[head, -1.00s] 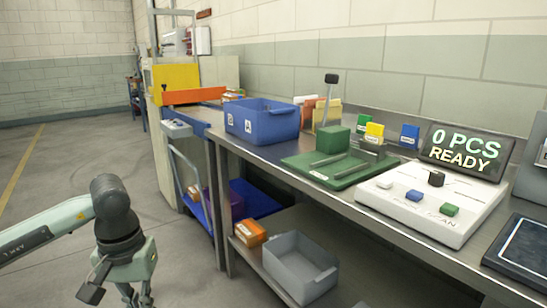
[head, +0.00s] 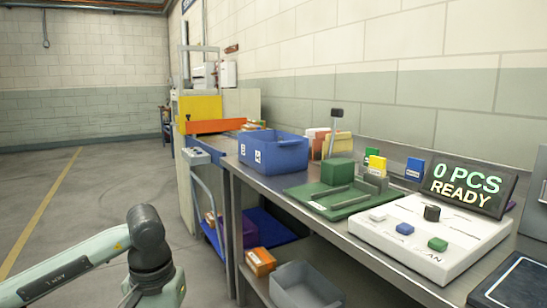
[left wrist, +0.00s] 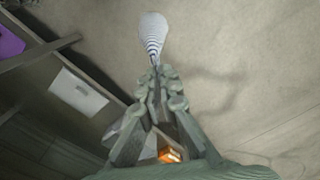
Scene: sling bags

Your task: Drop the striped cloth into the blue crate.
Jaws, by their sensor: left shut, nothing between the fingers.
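The blue crate (head: 273,156) stands on the far left part of the metal bench in the head view, its inside mostly hidden. My left arm is low at the left in the head view, left of the bench, its fingertips cut off by the bottom edge. In the left wrist view my left gripper (left wrist: 155,75) is shut. A pale grey-striped thing, seemingly the striped cloth (left wrist: 152,34), shows just beyond the fingertips and narrows toward them. I cannot tell whether it touches them. My right gripper is not in view.
On the bench (head: 262,181) are a green tray (head: 325,207), a white counting device (head: 425,240) and several small blocks. A grey bin (head: 300,285) and an orange box (head: 260,261) sit on the lower shelf. Open floor (head: 95,190) lies left.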

